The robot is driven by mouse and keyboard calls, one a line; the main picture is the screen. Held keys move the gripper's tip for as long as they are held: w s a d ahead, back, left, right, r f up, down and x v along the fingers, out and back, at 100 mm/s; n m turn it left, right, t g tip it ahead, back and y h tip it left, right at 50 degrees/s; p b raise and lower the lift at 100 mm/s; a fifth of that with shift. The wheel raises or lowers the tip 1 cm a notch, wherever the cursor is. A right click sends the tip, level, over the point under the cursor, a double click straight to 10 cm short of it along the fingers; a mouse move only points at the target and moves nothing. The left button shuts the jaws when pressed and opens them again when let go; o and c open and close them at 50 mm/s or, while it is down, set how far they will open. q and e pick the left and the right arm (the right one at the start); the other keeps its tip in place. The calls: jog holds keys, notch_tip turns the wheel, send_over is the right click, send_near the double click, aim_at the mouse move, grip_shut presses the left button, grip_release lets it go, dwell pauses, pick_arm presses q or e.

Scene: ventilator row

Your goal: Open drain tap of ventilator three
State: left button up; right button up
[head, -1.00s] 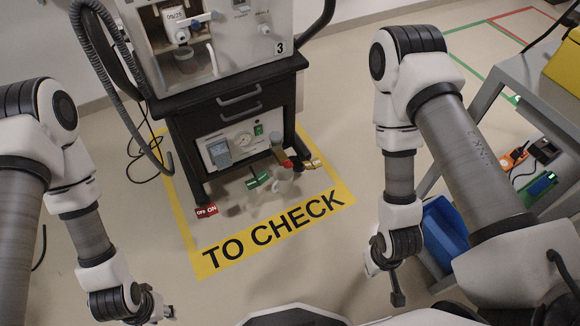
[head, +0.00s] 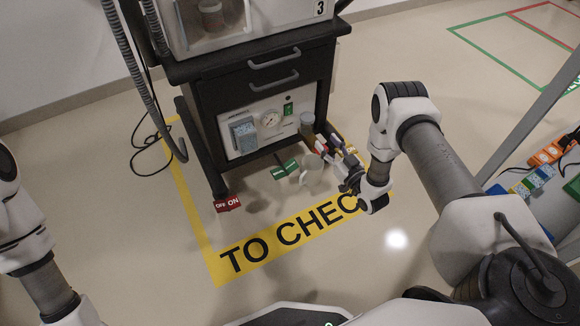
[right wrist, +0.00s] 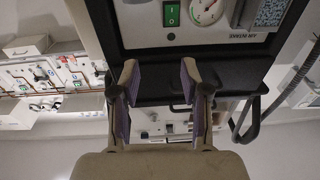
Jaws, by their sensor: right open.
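Ventilator three (head: 255,110), a dark cart marked "3", stands at the upper left in the head view. Its lower panel carries a gauge (head: 270,120) and a green switch (head: 288,109); the right wrist view also shows the gauge (right wrist: 206,10). A small bowl-like cylinder (head: 307,122) hangs at the panel's right side. I cannot make out a drain tap; my right gripper partly covers the area below the cylinder. My right gripper (head: 329,150) is open by the cart's lower right corner. In the right wrist view its fingers (right wrist: 160,88) are apart with nothing between them. My left gripper is out of view.
A pale jug (head: 312,173) stands on the floor below the cylinder. Green (head: 285,168) and red "OFF ON" (head: 228,203) tags are at the cart's base. Yellow "TO CHECK" tape (head: 235,262) borders the cart. A hose (head: 130,75) hangs left. A shelf with small items (head: 545,180) is right.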

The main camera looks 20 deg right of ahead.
jog(key=b, duration=0.2)
send_near(326, 147)
jog(key=w, duration=0.2)
jog(key=shift+g+h, duration=0.3)
jog(key=w+b, duration=0.1)
jog(key=w, duration=0.1)
jog(key=w+a+b, duration=0.1)
jog(key=w, duration=0.1)
jog(key=w+b, duration=0.1)
jog(key=w, duration=0.2)
jog(key=shift+w+a+f, duration=0.1)
jog(key=shift+a+f, duration=0.15)
jog(key=shift+f, duration=0.1)
jog(key=shift+w+r+m, duration=0.15)
jog(key=shift+w+m, duration=0.15)
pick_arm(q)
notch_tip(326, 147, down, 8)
pick_arm(e)
grip_shut()
